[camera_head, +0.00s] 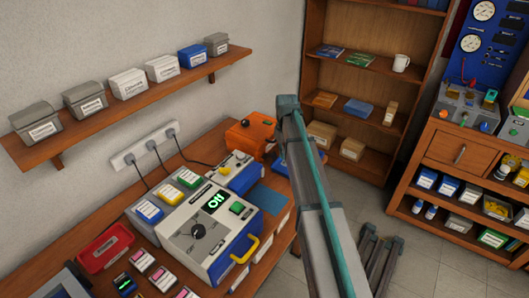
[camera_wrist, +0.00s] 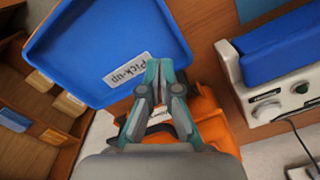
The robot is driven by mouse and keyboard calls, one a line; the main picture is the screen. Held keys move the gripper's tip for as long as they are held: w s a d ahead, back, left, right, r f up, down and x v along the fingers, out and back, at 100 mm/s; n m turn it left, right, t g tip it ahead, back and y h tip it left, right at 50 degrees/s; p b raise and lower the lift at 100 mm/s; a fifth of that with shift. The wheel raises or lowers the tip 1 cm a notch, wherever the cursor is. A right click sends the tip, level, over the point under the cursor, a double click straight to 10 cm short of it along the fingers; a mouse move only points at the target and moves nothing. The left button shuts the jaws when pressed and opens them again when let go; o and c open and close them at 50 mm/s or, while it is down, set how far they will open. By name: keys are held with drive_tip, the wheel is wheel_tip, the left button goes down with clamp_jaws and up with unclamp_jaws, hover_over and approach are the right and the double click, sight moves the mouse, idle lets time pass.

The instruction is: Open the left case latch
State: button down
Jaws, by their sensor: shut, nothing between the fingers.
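An orange case (camera_head: 250,133) stands at the back end of the wooden bench, partly hidden by my arm in the head view. In the wrist view the orange case (camera_wrist: 208,112) lies behind my gripper (camera_wrist: 154,66), with a dark handle and part of a white label showing between and beside the fingers. The left case latch cannot be made out in either view. My gripper is shut and empty. Its fingertips overlap the edge of the blue pick-up tray (camera_wrist: 95,45) in the wrist view; I cannot tell whether they touch anything. In the head view my arm hides the fingers.
A white device with a blue top (camera_wrist: 268,75) stands right of the case in the wrist view. A large tester with a green display (camera_head: 208,225) and a red bin (camera_head: 105,248) occupy the bench. Shelves (camera_head: 370,85) stand behind.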

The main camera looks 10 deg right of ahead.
wheel_tip(320, 180, up, 8)
drive_tip(key=p, duration=0.4)
idle(0.4)
drive_tip(key=shift+f, duration=0.1)
